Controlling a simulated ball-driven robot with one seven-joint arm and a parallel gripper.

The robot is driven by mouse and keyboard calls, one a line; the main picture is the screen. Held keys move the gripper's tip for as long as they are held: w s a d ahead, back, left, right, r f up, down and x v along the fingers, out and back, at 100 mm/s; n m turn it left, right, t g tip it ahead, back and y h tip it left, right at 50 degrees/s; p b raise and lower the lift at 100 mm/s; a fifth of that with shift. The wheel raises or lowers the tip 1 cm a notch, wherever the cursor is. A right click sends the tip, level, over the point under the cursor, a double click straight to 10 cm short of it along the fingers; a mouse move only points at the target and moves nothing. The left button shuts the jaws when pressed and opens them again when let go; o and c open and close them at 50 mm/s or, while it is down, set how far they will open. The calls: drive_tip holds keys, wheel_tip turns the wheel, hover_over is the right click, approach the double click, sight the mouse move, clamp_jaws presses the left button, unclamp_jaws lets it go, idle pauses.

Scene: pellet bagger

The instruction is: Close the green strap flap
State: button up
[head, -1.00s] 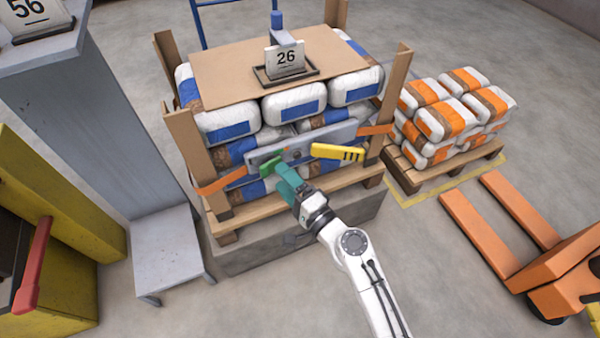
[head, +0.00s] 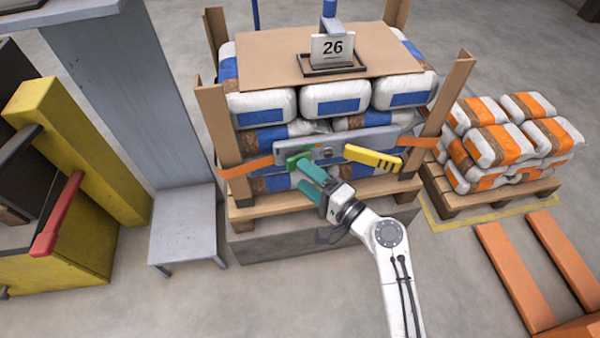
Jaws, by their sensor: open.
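The green strap flap (head: 298,159) is a small green piece at the left part of a grey metal buckle plate (head: 345,145) on the front of the bagged pallet. Whether it lies flat or stands out is hard to tell at this size. My gripper (head: 303,177) has teal fingers and is open, just below and right of the flap. The upper finger's tip comes close to the flap or overlaps it in the picture; contact is unclear. A yellow flap (head: 373,157) sticks out at the plate's right part. Orange straps (head: 246,167) run from both ends of the plate.
Wooden corner posts (head: 450,95) flank the white-and-blue bags. A card reading 26 (head: 333,48) stands on top. A grey stand (head: 185,230) and yellow machine with red handle (head: 58,215) are left. Orange-marked bags (head: 500,145) and an orange pallet jack (head: 520,280) are right.

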drive_tip(key=shift+x, duration=1.5)
